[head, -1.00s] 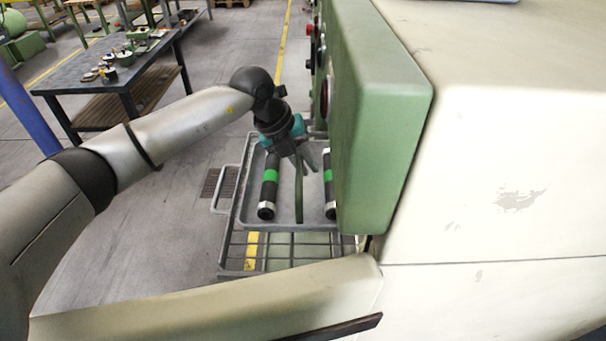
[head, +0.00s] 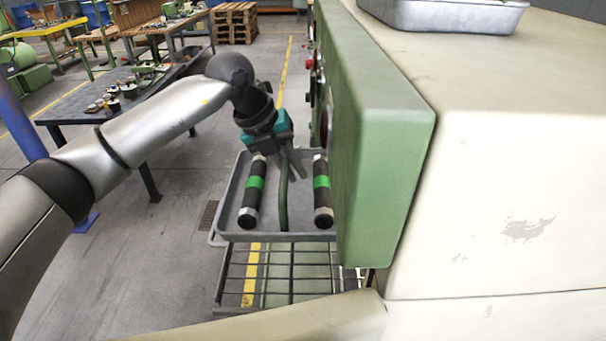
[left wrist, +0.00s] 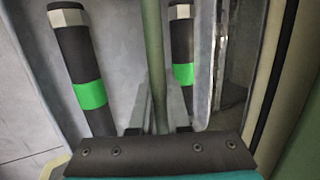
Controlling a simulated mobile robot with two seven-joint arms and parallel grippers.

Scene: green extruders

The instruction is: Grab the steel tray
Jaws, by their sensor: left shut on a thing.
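A grey metal tray (head: 268,212) is beside the green machine cover and holds two black rolls with green bands, the left roll (head: 252,195) and the right roll (head: 322,192). A green bar (head: 283,205) runs along the tray's middle. My left gripper (head: 292,166) is at the bar's far part, shut on it. The left wrist view shows the bar (left wrist: 153,60) between the two rolls, running down to the gripper's dark edge, where the grip is partly hidden. The tray appears level, above a wire rack (head: 290,285). My right gripper is out of view.
The green machine cover (head: 385,140) stands close on the tray's right. Another metal tray (head: 445,14) lies on the cream machine top. A workbench (head: 75,108) with small parts stands at the far left. The floor left of the tray is clear.

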